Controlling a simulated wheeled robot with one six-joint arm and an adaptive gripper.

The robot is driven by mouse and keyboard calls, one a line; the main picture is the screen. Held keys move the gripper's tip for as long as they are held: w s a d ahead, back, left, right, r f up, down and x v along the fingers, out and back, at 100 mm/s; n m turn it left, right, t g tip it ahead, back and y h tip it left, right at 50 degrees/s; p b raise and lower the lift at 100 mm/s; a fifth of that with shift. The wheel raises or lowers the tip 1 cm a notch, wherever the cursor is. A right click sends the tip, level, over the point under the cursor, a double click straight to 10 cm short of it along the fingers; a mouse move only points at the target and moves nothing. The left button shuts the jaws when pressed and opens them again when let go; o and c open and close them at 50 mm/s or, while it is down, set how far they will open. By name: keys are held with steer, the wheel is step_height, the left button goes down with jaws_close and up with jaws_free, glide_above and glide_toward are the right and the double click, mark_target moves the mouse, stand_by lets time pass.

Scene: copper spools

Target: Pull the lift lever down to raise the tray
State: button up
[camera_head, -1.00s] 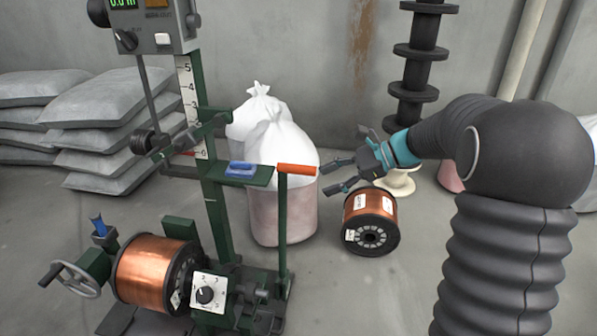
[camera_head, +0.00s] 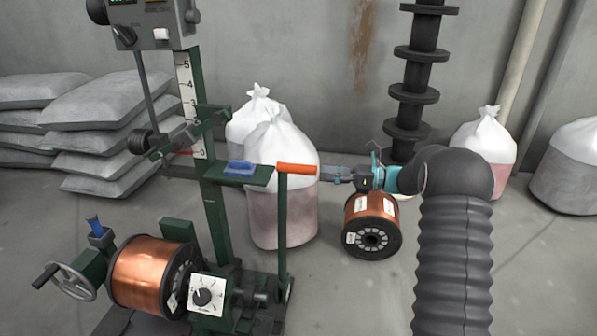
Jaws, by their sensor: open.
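The lift lever is a green upright bar with an orange grip (camera_head: 297,169) sticking out to the right at its top, and it stands raised. The tray is a small green shelf (camera_head: 262,180) on the machine's column, left of the lever, with a blue piece (camera_head: 238,168) on it. My gripper (camera_head: 326,173) is open and points left, level with the orange grip. Its fingertips are at the grip's right end in the picture; I cannot tell whether they touch it or how much depth lies between.
A copper spool (camera_head: 372,222) stands on the floor below my gripper. Another spool (camera_head: 146,273) is mounted low on the machine. White-topped sacks (camera_head: 282,150) stand behind the lever. A black ribbed column (camera_head: 412,95) stands by the wall.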

mark_target(298, 170)
steer(key=a, duration=0.3)
steer(key=w+a, duration=0.1)
steer(key=a, duration=0.5)
steer(key=shift+w+b, duration=0.35)
jaws_close()
